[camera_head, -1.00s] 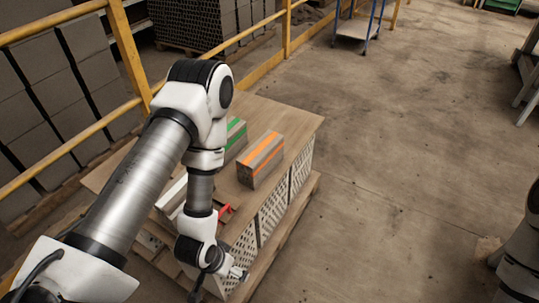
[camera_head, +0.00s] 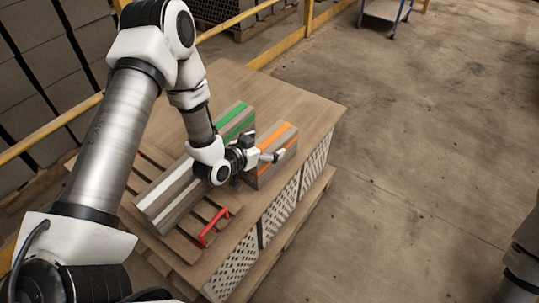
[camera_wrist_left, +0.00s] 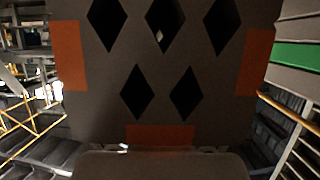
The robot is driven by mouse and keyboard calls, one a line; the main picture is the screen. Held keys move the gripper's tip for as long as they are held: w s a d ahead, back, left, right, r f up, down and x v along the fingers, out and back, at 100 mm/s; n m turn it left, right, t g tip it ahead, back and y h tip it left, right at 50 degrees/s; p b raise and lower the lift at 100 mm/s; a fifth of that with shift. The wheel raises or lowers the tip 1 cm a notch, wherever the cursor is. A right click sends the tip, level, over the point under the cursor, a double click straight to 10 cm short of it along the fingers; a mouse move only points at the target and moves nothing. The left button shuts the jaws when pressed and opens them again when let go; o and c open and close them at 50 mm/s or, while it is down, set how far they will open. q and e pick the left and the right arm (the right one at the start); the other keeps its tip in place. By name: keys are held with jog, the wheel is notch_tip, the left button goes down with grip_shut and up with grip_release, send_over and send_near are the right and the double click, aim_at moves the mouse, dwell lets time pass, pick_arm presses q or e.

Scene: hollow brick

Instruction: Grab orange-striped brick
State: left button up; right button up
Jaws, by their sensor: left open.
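The orange-striped brick (camera_head: 281,143) is grey and lies on the wooden top, partly hidden behind my left gripper (camera_head: 274,156). That gripper is open and empty at the brick's near left side. I cannot tell whether it touches the brick. In the left wrist view, a grey face of the orange-striped brick (camera_wrist_left: 150,70) with several dark diamond holes and orange patches fills the middle, close to the camera. The fingers do not show clearly there. My right gripper is out of view.
A green-striped brick (camera_head: 236,117) and a white-striped brick (camera_head: 163,198) lie to the left. A red handle-like piece (camera_head: 207,236) is near slats at the front. The wooden table top (camera_head: 312,108) is bare behind the bricks. A yellow rail (camera_head: 278,47) runs behind.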

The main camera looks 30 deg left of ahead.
pick_arm(q)
jog(key=shift+w+d, duration=0.1)
jog(key=shift+w, duration=0.15)
jog(key=shift+c, duration=0.4)
jog(key=c, duration=1.7)
jog(key=shift+r, duration=0.1)
jog(key=shift+c, duration=0.4)
